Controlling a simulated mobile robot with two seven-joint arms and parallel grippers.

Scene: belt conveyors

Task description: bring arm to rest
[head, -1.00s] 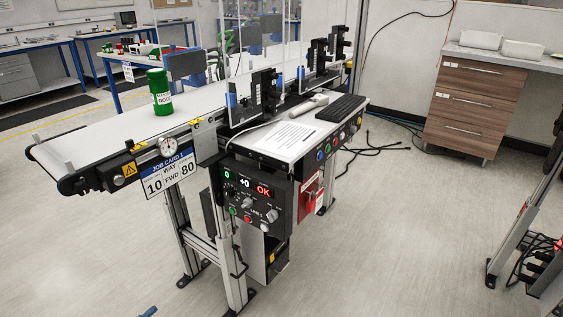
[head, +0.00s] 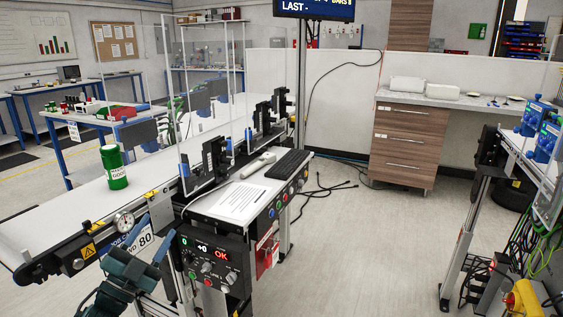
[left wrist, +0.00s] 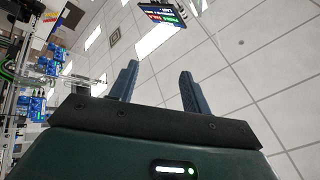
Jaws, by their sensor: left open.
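My left gripper (head: 148,240) comes in at the lower left of the head view, in front of the conveyor's near side, and partly covers the job card (head: 140,243). In the left wrist view its two fingers (left wrist: 160,85) stand apart with nothing between them, pointing up toward the ceiling. My right gripper is in neither view. A green can (head: 114,168) stands upright on the white conveyor belt (head: 75,208), apart from the gripper.
A drawer cabinet (head: 405,145) stands behind open floor (head: 370,240).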

